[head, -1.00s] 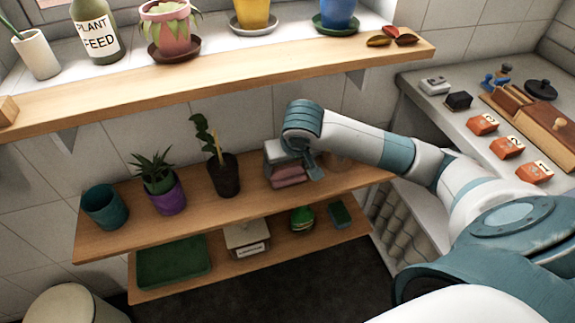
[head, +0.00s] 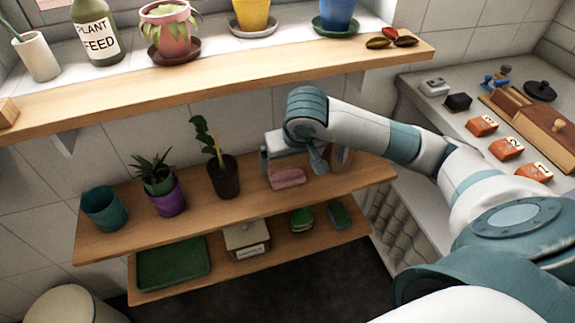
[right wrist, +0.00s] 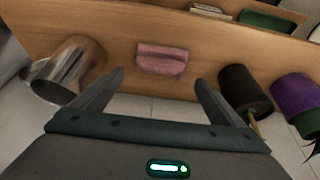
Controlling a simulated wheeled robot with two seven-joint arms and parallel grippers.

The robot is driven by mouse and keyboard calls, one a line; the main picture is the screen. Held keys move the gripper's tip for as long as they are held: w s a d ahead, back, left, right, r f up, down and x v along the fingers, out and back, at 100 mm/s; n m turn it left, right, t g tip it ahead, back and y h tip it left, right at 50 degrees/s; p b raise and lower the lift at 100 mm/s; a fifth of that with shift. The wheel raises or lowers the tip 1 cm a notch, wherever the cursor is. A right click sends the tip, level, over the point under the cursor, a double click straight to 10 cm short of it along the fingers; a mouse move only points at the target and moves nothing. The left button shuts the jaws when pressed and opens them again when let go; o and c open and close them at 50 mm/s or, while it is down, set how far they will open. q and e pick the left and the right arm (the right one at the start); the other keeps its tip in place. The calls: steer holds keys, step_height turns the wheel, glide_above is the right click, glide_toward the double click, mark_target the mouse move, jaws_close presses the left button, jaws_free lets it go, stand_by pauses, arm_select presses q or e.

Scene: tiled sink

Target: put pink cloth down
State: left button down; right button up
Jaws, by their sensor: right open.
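The pink cloth (head: 287,177) lies folded on the upper wooden shelf (head: 255,195), to the right of the dark potted plant. In the right wrist view the cloth (right wrist: 161,59) lies flat on the wood, beyond and between the two fingertips, apart from them. My right gripper (head: 291,160) is open and empty just above and behind the cloth. Its spread fingers also show in the right wrist view (right wrist: 158,80). My left gripper is not in the head view.
A metal cup (right wrist: 68,70) stands close to one finger. A dark pot (right wrist: 246,90) with a plant stands near the other, with a purple pot (right wrist: 297,103) beyond. The windowsill shelf (head: 220,75) runs above. The lower shelf holds a green tray (head: 172,262).

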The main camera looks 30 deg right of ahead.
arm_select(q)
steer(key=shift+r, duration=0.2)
arm_select(e)
steer(key=v, duration=0.7)
steer(key=shift+r, duration=0.3)
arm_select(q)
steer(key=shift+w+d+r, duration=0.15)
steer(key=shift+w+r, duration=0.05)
arm_select(e)
steer(key=shift+s, duration=0.15)
